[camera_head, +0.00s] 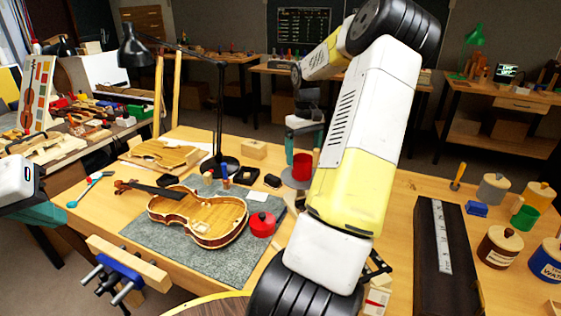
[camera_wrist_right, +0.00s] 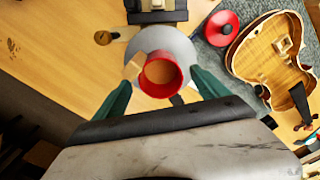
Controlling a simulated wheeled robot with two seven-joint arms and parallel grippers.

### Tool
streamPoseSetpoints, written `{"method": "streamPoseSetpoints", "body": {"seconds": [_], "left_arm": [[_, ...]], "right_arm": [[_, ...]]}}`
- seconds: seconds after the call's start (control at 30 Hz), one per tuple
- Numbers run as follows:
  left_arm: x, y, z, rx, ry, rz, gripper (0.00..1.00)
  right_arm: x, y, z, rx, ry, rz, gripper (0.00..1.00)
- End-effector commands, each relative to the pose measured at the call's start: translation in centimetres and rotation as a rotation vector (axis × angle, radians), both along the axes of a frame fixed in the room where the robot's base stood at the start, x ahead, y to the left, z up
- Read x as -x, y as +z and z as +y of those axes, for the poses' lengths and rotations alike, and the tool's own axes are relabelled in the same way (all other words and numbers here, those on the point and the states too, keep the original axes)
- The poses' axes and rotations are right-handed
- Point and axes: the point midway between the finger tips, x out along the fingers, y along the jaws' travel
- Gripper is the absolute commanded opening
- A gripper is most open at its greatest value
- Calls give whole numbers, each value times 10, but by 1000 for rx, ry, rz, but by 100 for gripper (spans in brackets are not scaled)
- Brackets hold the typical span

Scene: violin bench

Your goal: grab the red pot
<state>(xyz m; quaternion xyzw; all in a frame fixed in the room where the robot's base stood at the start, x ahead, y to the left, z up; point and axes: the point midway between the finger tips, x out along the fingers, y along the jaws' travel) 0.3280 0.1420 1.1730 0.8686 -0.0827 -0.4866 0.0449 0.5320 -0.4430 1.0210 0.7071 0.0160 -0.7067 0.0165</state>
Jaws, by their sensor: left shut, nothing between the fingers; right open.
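The red pot (camera_head: 302,167) is an open cylinder standing on a round grey plate (camera_head: 290,181) at the middle of the bench, partly hidden by my right arm. In the right wrist view the pot (camera_wrist_right: 148,86) shows from above, with a brownish inside. My right gripper (camera_head: 304,142) is open just above or around the pot. In the right wrist view its teal fingers (camera_wrist_right: 160,80) lie on either side of the pot, with gaps visible. I cannot tell their exact height against the rim. My left gripper (camera_head: 42,217) is shut and empty at the left edge.
A red lid (camera_head: 262,224) lies on the grey mat (camera_head: 185,251) beside an open violin (camera_head: 208,222). A black lamp (camera_head: 221,120) stands behind. A long dark box (camera_head: 428,275) and several jars (camera_head: 500,246) are at the right. The front left has a vise (camera_head: 118,277).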

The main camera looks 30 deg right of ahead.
Motion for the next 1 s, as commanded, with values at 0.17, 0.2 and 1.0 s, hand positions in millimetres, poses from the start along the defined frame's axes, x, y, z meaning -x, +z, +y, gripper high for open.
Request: {"method": "streamPoseSetpoints", "body": {"seconds": [0.17,0.2,1.0], "left_arm": [[0,0,0,0,0,0,0],[0,0,0,0,0,0,0],[0,0,0,0,0,0,0]], "right_arm": [[3,-29,1,-4,1,3,84],[3,-33,1,-4,0,2,84],[2,-40,1,0,0,0,18]]}}
